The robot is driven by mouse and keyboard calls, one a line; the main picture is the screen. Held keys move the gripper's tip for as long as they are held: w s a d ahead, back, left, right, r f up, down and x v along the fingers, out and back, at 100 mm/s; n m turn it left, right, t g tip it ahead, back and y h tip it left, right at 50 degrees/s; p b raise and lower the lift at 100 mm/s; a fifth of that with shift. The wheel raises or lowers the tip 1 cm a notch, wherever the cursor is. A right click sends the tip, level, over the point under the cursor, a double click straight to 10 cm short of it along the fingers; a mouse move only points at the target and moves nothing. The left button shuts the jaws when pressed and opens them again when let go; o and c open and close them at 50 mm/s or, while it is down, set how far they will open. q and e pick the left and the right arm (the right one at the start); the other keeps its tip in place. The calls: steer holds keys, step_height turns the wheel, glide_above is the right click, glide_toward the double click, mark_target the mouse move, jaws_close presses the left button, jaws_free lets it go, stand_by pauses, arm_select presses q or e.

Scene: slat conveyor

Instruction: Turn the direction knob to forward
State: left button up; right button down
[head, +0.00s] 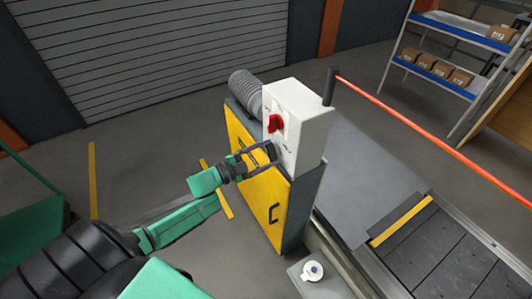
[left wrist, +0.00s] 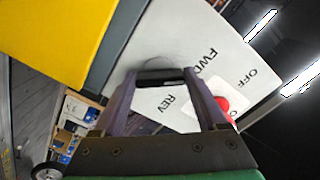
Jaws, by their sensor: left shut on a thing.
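The white control box (head: 303,118) stands on a yellow cabinet. It has a red rotary switch (head: 276,122) on its face, with the direction knob below it, mostly hidden behind my gripper. My left gripper (head: 271,152) is at the lower part of that face. In the left wrist view, my left gripper (left wrist: 160,78) is shut on the dark direction knob (left wrist: 160,83), one finger on each side. The labels FWD (left wrist: 210,62) and REV (left wrist: 168,103) show near it. I cannot tell which label the knob points to. My right gripper is out of view.
The yellow cabinet (head: 250,172) has a handle on its front. A red-orange bar (head: 430,136) reaches right from a dark post beside the box. The conveyor (head: 430,250) lies at right, and a shelf with cartons (head: 425,62) stands behind. Floor left of the cabinet is clear.

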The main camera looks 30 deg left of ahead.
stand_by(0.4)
arm_select(q)
steer(key=o, duration=1.3)
steer(key=v, duration=1.4)
steer(key=shift+s+a, duration=0.2)
steer(key=shift+a, duration=0.05)
